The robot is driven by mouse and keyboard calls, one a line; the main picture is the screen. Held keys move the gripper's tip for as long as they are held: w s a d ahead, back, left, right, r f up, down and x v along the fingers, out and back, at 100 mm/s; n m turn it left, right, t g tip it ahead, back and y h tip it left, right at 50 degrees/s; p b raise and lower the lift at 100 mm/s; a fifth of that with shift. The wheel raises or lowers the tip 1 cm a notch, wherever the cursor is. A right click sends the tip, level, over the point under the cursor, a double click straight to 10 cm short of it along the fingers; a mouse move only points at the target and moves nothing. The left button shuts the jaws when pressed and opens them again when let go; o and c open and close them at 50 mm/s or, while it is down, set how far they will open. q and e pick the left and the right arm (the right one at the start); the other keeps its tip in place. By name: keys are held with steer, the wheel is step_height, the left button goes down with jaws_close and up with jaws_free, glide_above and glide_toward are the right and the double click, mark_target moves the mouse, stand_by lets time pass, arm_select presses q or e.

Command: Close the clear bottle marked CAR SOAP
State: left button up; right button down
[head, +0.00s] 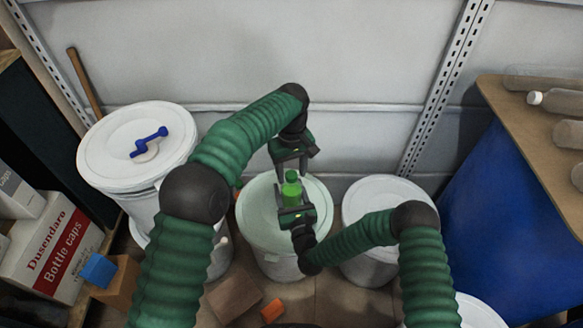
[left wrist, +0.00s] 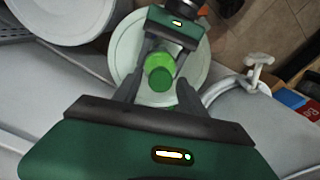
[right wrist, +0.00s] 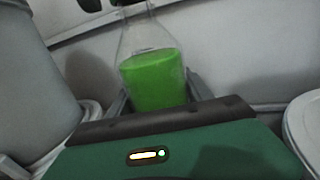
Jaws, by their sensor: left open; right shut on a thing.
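The clear bottle with bright green liquid (head: 291,194) stands upright in my right gripper (head: 291,212), above a pale drum lid. In the right wrist view the bottle (right wrist: 153,80) is between the fingers, and its top is cut off. A darker green cap (head: 291,176) shows at the bottle's top; I cannot tell how tightly it sits. In the left wrist view the cap (left wrist: 160,78) is round, in front of the liquid. My left gripper (head: 292,166) is open just above it, pointing down. The CAR SOAP marking is not readable.
A white drum (head: 112,150) with a blue-handled tool on its lid stands left. Another white drum (head: 385,200) stands right of the middle drum (head: 252,215). A bottle-caps box (head: 50,250) is at lower left. A wooden-topped table (head: 510,110) with several bottles is at right.

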arm_select(q)
steer(key=shift+c, duration=0.2)
jaws_close()
steer(key=m, duration=0.5)
steer(key=shift+m, duration=0.3)
steer(key=m, duration=0.6)
steer(key=shift+o, duration=0.8)
jaws_free()
step_height(320, 180, up, 12)
